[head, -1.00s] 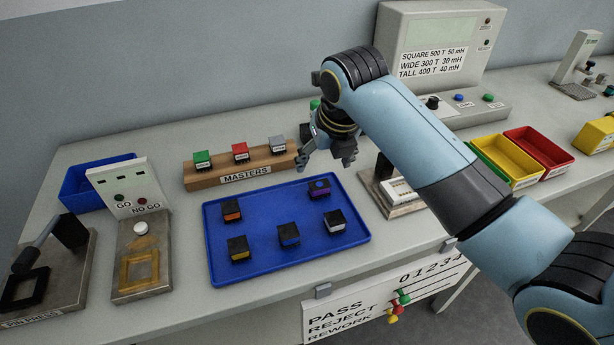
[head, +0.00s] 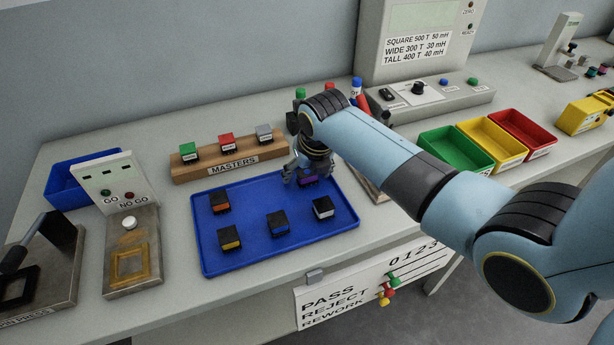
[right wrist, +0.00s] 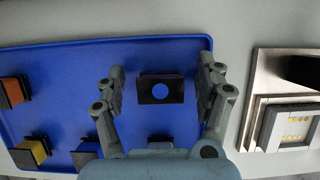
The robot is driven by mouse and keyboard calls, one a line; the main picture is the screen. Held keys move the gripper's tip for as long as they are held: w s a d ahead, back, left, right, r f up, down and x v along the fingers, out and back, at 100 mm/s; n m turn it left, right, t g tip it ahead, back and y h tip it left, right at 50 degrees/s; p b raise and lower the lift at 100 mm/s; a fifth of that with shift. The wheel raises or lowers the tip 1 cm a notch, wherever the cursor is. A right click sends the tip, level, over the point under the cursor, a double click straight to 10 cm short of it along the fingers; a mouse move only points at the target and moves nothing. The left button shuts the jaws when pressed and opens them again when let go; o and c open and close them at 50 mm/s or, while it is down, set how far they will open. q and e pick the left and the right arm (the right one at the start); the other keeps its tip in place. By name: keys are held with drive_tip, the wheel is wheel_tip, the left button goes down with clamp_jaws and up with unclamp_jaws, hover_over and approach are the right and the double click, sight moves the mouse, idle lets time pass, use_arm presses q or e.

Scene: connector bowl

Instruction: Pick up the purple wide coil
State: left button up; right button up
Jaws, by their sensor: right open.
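The purple wide coil (head: 308,181) sits at the back right of the blue tray (head: 209,265), mostly hidden in the head view by my right gripper (head: 307,173). In the right wrist view the coil (right wrist: 160,90) shows a dark body with a purple top and a round blue centre. It lies between the two fingers of my right gripper (right wrist: 162,90), with a gap on each side. The gripper is open, over the coil, and does not visibly touch it. My left gripper is not in view.
The wooden MASTERS block (head: 187,172) is just behind. A metal fixture (right wrist: 285,110) lies right of the tray.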

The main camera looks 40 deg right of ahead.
drive_tip(key=c, duration=1.3)
drive_tip(key=shift+o, duration=0.2)
drive_tip(key=shift+r, duration=0.1)
